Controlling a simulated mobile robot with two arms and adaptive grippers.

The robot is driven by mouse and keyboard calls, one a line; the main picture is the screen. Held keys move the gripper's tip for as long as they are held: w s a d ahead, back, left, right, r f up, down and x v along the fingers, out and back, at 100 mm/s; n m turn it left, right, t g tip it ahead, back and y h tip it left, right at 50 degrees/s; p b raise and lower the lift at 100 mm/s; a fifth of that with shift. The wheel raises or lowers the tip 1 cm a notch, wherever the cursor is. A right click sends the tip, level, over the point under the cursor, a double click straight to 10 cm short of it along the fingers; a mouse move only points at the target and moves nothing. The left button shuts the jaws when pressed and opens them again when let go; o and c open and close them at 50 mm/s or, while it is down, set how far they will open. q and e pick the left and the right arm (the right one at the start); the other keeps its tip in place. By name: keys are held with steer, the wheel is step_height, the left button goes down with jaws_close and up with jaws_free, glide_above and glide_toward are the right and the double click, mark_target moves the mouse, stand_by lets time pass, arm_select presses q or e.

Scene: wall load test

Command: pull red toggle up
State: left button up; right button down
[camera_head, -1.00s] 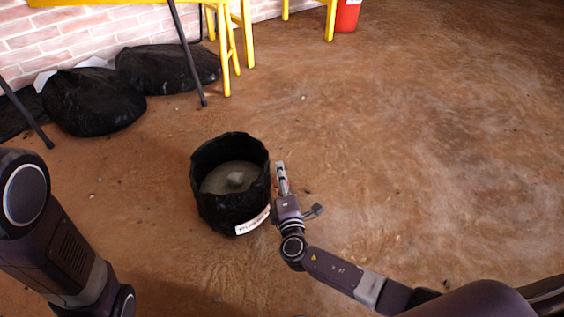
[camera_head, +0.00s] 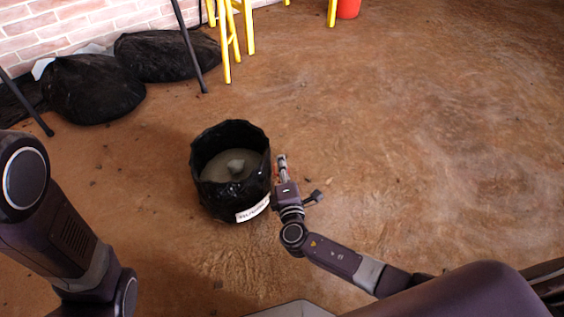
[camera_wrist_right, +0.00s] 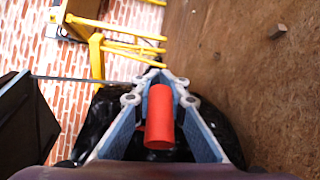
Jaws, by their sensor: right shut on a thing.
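The red toggle (camera_wrist_right: 159,118) shows as a red cylinder between the fingers of my right gripper (camera_wrist_right: 158,85) in the right wrist view. The gripper is shut on it. In the head view my right gripper (camera_head: 282,163) is at the right side of a black, bag-lined bucket (camera_head: 232,188) with a white label, and the toggle is mostly hidden there. The bucket holds grey material with a lump in it. My left arm is at the left edge of the head view; its gripper is out of view.
Black bags (camera_head: 92,90) lie by the brick wall (camera_head: 75,32) at the back left, near dark thin legs (camera_head: 188,47). Yellow stool legs (camera_head: 226,50) and a red container (camera_head: 348,8) stand at the back. The brown floor to the right is clear.

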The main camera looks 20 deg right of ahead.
step_height(320, 180, up, 6)
steer(key=p, duration=0.5)
steer(key=shift+r, duration=0.25)
steer(key=c, duration=2)
jaws_free()
steer(key=shift+d+r, duration=0.1)
steer(key=shift+c, duration=0.2)
steer(key=shift+o, duration=1)
